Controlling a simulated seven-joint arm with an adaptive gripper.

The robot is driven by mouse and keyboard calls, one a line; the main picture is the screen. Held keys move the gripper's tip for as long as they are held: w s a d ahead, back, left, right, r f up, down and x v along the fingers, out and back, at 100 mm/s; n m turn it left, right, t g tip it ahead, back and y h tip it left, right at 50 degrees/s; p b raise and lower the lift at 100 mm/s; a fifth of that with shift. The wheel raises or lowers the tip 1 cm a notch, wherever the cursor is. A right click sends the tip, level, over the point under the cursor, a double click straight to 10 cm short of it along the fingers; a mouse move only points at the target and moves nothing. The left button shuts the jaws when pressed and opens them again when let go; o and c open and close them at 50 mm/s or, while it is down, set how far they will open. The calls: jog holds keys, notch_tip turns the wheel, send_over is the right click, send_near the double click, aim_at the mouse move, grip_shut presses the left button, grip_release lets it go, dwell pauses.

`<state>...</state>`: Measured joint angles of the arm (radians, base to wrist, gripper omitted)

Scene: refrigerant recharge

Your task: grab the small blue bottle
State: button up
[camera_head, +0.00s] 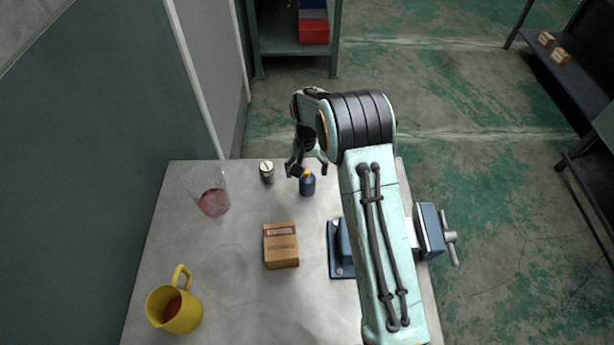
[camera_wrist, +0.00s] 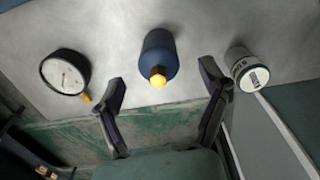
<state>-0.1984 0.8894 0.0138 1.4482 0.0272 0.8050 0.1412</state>
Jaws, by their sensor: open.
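The small blue bottle (camera_head: 307,186) with a yellow cap stands upright near the far edge of the grey table. In the wrist view the bottle (camera_wrist: 158,55) is ahead of my gripper, roughly centred between the two fingers. My gripper (camera_head: 306,170) is open and empty, above and close to the bottle in the head view. In the wrist view my gripper (camera_wrist: 165,85) has its fingers spread apart, and I see no contact with the bottle. One finger overlaps the bottle's top in the head view.
A small white-labelled can (camera_head: 267,171) stands left of the bottle. A cardboard box (camera_head: 281,246), a glass beaker with red liquid (camera_head: 212,200), a yellow jug (camera_head: 176,306) and a blue vise (camera_head: 430,232) share the table. A round gauge (camera_wrist: 66,73) shows in the wrist view.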

aim_at(307, 184)
notch_tip(307, 184, down, 5)
jog(key=shift+f, duration=0.1)
jog(key=c, duration=1.3)
